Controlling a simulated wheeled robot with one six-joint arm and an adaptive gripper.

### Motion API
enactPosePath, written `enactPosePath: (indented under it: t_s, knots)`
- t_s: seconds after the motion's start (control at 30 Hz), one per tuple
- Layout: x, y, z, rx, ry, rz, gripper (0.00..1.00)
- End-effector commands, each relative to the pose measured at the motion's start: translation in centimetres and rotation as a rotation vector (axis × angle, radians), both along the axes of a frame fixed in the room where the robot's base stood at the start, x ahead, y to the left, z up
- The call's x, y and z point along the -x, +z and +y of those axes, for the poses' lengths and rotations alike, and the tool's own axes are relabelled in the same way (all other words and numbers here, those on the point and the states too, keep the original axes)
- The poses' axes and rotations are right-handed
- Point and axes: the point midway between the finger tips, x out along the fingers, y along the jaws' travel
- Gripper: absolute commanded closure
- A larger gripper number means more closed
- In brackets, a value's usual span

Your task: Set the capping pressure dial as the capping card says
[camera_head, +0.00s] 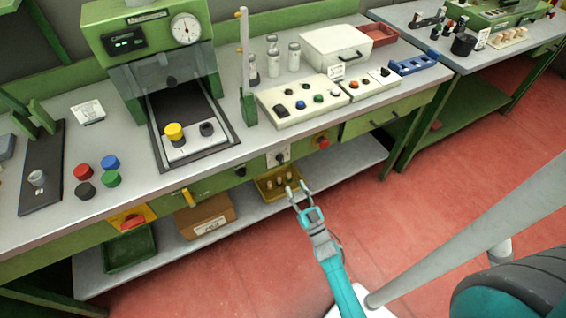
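A green capping machine (124,31) stands at the back left of the bench. A round white gauge with a needle (186,29) and a small dark display (125,40) are on its front. A white plate with a dark round knob (281,156) is on the bench's front face; I cannot tell which control is the capping pressure dial. My gripper (298,188) is open and empty, in front of the bench, below the knob plate.
A red emergency-type button (323,142) and a red switch (132,221) are on the bench front. A yellow bin with corks (270,190) and a cardboard box (205,215) sit on the lower shelf. Several coloured caps (83,171) lie on the bench. Red floor (400,220) is clear at right.

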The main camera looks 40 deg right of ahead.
Motion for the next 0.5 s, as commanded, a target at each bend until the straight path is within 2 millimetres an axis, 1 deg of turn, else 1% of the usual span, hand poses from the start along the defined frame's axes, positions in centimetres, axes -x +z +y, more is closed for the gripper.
enactPosePath:
  t_s: [0.17, 0.5]
  knots:
    - [-1.9, 0.9, -0.5, 0.001, 0.001, -0.003, 0.60]
    - [-7.1, 3.2, -2.0, 0.000, 0.001, -0.003, 0.60]
